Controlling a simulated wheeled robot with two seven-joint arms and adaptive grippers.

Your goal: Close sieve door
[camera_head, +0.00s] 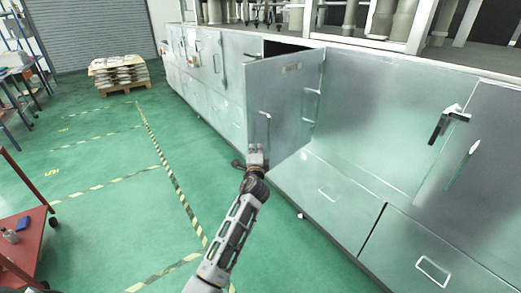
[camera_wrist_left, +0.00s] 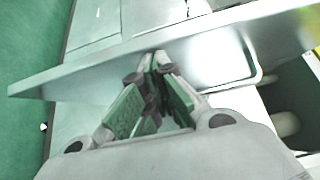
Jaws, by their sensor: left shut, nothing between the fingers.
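The sieve door (camera_head: 285,95) is a grey metal panel standing open, swung out from the long cabinet, with a dark gap behind its top edge. A slim handle (camera_head: 266,128) is on its face near the free edge. My left gripper (camera_head: 258,152) is at the lower part of this free edge. In the left wrist view its green-padded fingers (camera_wrist_left: 158,62) are shut and empty, with the tips close to the door's edge (camera_wrist_left: 90,72). I cannot tell whether they touch it. My right gripper is not in view.
The cabinet front (camera_head: 365,105) runs along the right, with drawers below and a black latch handle (camera_head: 438,128). A red cart (camera_head: 25,215) stands at left, and a pallet of sacks (camera_head: 120,75) at the back. The green floor left of my arm is clear.

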